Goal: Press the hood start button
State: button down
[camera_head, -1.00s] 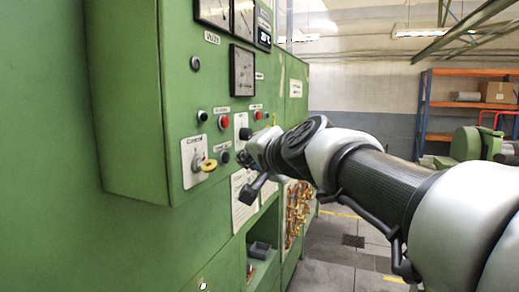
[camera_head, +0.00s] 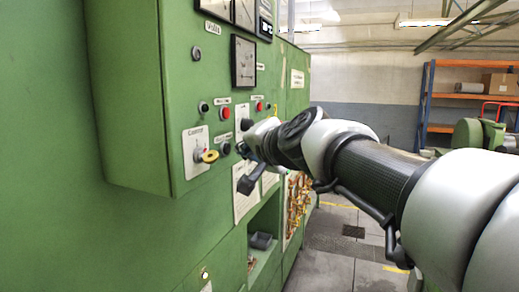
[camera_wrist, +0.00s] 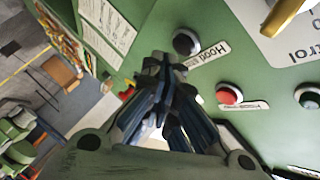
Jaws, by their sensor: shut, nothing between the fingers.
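The button labelled "Hood…" is a dark round push button (camera_wrist: 186,42) on the green panel in the wrist view. The rest of its label (camera_wrist: 205,53) is partly covered by my fingers. The same button (camera_head: 226,148) shows in the head view just right of the "Control" plate (camera_head: 196,150) with its yellow key. My gripper (camera_wrist: 163,63) is shut and empty, its fingertips close beside the button in the picture. I cannot tell whether they touch the panel. In the head view my gripper (camera_head: 243,150) is largely hidden by the wrist.
A red button (camera_wrist: 229,95) and another dark button (camera_wrist: 308,97) sit nearby on the panel. The yellow key (camera_wrist: 283,15) sticks out near the hood button. Below are an open recess (camera_head: 262,240) and copper-coloured parts (camera_head: 298,197). An orange rack (camera_head: 425,100) stands far right.

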jog(key=shift+a, duration=0.1)
dwell(0.5)
jog(key=shift+w+a, duration=0.15)
jog(key=shift+a, duration=0.2)
jog(key=shift+w+a+p, duration=0.1)
jog(key=shift+a+p, duration=0.25)
jog(key=shift+p, duration=0.15)
dwell(0.5)
jog(key=shift+d, duration=0.1)
jog(key=shift+s+d+b, duration=0.3)
jog(key=shift+d+b, duration=0.35)
jog(key=shift+b, duration=0.05)
jog(key=d+b, duration=0.1)
jog(key=s+d+b, duration=0.1)
jog(key=d, duration=0.1)
jog(key=d+b, duration=0.1)
jog(key=b, duration=0.1)
jog(key=shift+s+d, duration=0.35)
